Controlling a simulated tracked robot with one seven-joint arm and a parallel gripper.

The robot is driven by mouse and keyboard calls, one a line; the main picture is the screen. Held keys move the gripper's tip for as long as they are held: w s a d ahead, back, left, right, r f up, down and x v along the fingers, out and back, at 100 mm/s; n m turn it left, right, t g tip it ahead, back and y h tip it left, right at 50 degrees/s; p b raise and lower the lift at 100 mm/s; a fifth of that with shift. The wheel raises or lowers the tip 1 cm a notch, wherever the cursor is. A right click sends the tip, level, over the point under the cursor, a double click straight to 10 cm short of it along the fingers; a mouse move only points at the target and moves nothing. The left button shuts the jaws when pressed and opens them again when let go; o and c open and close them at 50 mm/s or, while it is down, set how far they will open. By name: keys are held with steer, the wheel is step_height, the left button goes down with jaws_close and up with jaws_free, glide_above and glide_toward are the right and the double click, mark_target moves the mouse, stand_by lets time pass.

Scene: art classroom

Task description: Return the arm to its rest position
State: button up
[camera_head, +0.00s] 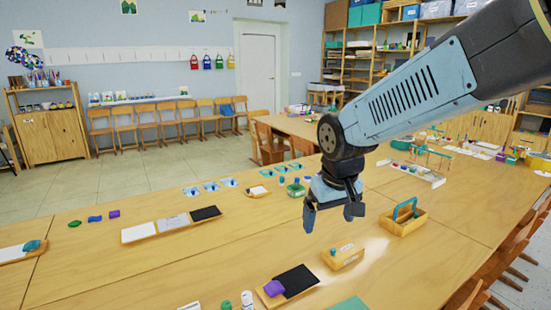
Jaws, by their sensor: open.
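My gripper (332,213) hangs from my blue-grey arm (415,95), which reaches in from the upper right. The gripper points down above the wooden table (190,262), with its two fingers apart and nothing between them. A small wooden box (345,259) lies below it on the table, and a wooden tray with a teal handle (404,222) is to its right. The gripper appears clear of both.
A long tray with grey and black pads (172,222) is at left. Chairs (490,280) line the right edge. A second table (292,127) stands behind. Bare tabletop lies at left front.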

steer(key=s+d+r+m+t, duration=0.2)
steer(key=s+d+r+m, duration=0.1)
steer(key=s+d+r, duration=0.4)
steer(key=shift+s+d+r+m+t, duration=0.2)
steer(key=shift+s+d+m+t, duration=0.15)
steer(key=shift+s+d, duration=1.75)
steer(key=shift+w+d, duration=0.3)
